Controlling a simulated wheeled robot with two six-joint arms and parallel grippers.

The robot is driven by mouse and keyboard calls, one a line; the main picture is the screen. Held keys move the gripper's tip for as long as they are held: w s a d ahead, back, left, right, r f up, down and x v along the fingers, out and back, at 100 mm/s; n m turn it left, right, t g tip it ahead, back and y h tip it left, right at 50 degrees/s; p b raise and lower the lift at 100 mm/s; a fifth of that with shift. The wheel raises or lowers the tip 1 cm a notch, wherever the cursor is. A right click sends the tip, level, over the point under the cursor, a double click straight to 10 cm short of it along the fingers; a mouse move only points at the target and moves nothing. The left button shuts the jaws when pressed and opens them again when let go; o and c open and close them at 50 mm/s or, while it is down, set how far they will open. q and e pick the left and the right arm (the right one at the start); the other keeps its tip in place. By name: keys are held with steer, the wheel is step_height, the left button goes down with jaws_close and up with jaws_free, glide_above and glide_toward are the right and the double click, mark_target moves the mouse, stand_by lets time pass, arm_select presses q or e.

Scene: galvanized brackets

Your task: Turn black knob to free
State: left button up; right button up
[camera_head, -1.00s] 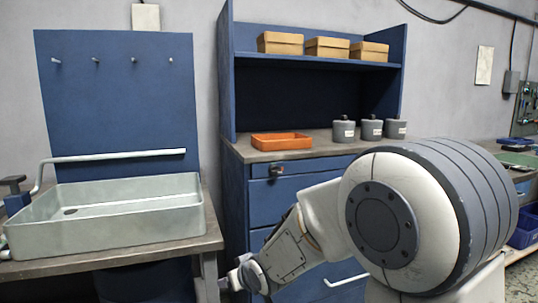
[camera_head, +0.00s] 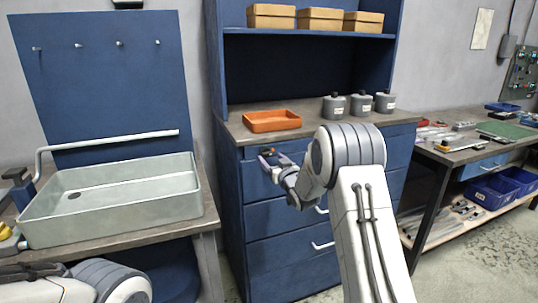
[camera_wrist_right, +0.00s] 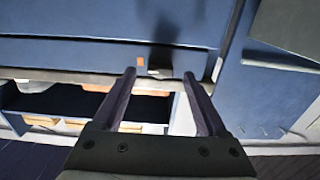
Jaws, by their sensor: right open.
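The blue cabinet (camera_head: 232,185) has a top drawer (camera_head: 250,166) under its worktop. My right gripper (camera_head: 268,158) is at the front of this drawer and covers the spot of the black knob in the head view. In the right wrist view, which is upside down, my right gripper (camera_wrist_right: 160,74) is open with nothing between its fingers. A dark shape (camera_wrist_right: 163,58) lies beyond and between the fingertips, with small red and white marks beside it. It seems to be the black knob with its shadow, but its turn angle is too unclear to read. My left gripper is out of view.
An orange tray (camera_head: 272,121) and several grey canisters (camera_head: 334,106) stand on the worktop above the drawer. Tan boxes (camera_head: 320,20) sit on the shelf. A metal sink (camera_head: 115,212) is at left. A cluttered bench (camera_head: 455,150) is at right.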

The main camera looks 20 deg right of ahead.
mark_target(269, 155)
steer(key=shift+w, duration=1.55)
jaws_close()
steer(key=shift+f+n+b, duration=0.15)
steer(key=shift+n+b, duration=0.65)
steer(key=shift+b, duration=0.3)
steer(key=shift+n+b, duration=8.2)
steer(key=shift+b, duration=0.35)
steer(key=shift+r, duration=0.2)
